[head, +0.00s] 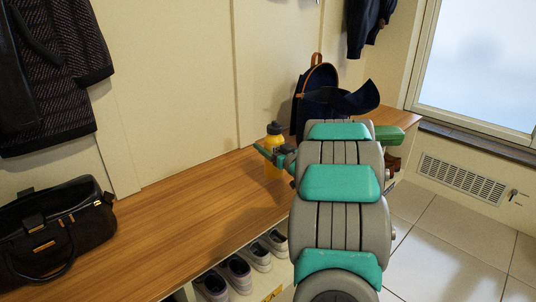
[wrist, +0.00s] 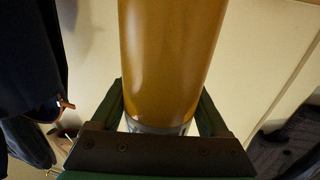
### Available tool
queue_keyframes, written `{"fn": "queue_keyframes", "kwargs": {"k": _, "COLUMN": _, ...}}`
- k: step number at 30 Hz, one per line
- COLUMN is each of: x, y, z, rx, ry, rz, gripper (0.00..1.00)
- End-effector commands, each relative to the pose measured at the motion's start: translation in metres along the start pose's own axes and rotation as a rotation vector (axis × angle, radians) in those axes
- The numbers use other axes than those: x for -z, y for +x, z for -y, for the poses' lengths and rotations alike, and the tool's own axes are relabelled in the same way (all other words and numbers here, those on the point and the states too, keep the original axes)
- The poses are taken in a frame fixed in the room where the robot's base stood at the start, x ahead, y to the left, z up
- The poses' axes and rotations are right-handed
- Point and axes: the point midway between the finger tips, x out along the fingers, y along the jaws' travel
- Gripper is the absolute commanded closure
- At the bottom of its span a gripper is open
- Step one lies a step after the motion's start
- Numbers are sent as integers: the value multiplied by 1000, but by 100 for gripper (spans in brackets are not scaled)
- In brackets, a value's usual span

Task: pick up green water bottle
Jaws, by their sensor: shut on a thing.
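A yellow-amber bottle (head: 273,143) with a dark cap is over the wooden bench in the head view, just left of my arm. In the wrist view the bottle (wrist: 170,60) fills the middle, between the two green fingers. My gripper (wrist: 162,108) is shut on this bottle. In the head view my gripper (head: 274,155) is partly hidden behind my arm. I cannot tell whether the bottle's base touches the bench. No bottle that looks green is visible.
The wooden bench (head: 170,215) runs along the wall, bare in the middle. A black handbag (head: 50,235) sits at its left end. A dark backpack (head: 318,80) stands behind the bottle. Several shoes (head: 235,272) are below the bench's front edge. Coats hang above.

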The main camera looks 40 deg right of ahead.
Motion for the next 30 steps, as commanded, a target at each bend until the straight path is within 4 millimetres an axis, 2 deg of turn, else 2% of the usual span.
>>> {"fn": "queue_keyframes", "kwargs": {"k": 6, "x": 2, "y": 12, "z": -4, "rx": 2, "ry": -3, "rz": -6, "gripper": 100}}
{"fn": "queue_keyframes", "kwargs": {"k": 13, "x": -34, "y": 11, "z": -4, "rx": 0, "ry": 2, "rz": 0, "gripper": 100}}
{"fn": "queue_keyframes", "kwargs": {"k": 25, "x": -37, "y": 11, "z": -4, "rx": 0, "ry": -1, "rz": -4, "gripper": 100}}
{"fn": "queue_keyframes", "kwargs": {"k": 26, "x": -37, "y": 11, "z": -4, "rx": 1, "ry": -2, "rz": -3, "gripper": 19}}
{"fn": "queue_keyframes", "kwargs": {"k": 30, "x": -37, "y": 11, "z": -4, "rx": 1, "ry": -1, "rz": -3, "gripper": 3}}
